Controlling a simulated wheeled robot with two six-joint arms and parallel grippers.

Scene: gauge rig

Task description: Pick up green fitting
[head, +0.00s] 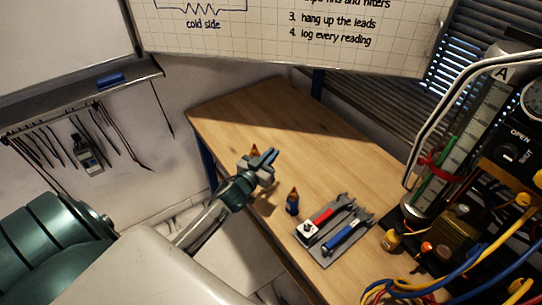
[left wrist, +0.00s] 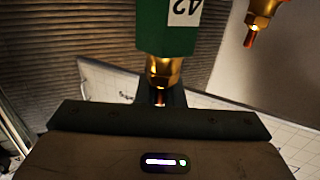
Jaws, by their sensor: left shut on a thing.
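The green fitting (left wrist: 167,28) shows large in the left wrist view, with a white label reading 42 and a brass nose pointing toward the jaw base. In the head view only its brass tip (head: 254,150) shows behind my left gripper (head: 267,160), which hides its body. My left gripper is shut on the green fitting, over the left part of the wooden table. I cannot tell whether the fitting still touches the table. My right gripper is not in view.
A blue fitting (head: 292,203) with a brass tip stands close to the right of my left gripper. A gauge rig with cables (head: 480,240) fills the right. The table's back (head: 270,105) is clear.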

